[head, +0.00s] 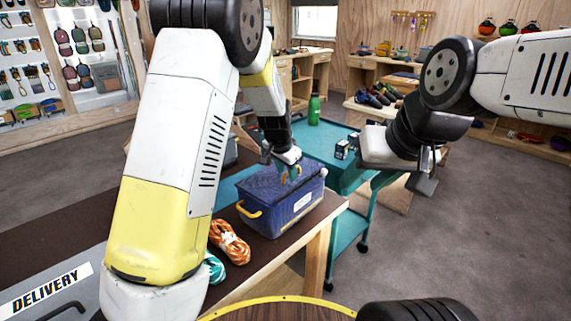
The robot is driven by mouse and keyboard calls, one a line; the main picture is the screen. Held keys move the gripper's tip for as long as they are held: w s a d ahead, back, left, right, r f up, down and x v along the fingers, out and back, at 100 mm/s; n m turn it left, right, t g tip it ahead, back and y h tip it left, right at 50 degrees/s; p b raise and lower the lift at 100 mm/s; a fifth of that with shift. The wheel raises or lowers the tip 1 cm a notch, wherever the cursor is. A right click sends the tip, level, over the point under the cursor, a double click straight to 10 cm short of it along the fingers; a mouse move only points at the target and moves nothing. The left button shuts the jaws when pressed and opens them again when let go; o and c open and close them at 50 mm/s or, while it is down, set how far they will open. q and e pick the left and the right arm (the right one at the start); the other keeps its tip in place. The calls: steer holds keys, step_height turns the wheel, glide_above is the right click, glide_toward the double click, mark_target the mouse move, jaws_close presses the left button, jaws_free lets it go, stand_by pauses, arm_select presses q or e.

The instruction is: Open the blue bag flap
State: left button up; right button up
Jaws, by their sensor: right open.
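The blue bag (274,217) sits on the brown-topped table, with yellow handles at its sides and a pale label on its front. Its flap (262,182) lies over the top and looks closed. My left gripper (288,172) points down at the flap's upper right part, touching it or just above it. The fingers are small and partly hidden, so I cannot tell whether they grip the flap. My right gripper (430,172) is open and empty, out to the right of the bag and apart from it.
An orange rope coil (230,243) and a teal rope (214,268) lie left of the bag on the table (300,248). Behind is a teal cart (325,140) with a green bottle (314,109) and small dark boxes (342,149). Open floor (455,240) lies right.

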arm_select(q)
jaws_close()
steer(key=shift+w+a+r, duration=0.25)
steer(key=shift+r, duration=0.4)
jaws_free()
steer(key=shift+o, duration=0.2)
steer(key=o, duration=0.5)
steer(key=shift+o, duration=0.2)
steer(key=shift+r, duration=0.15)
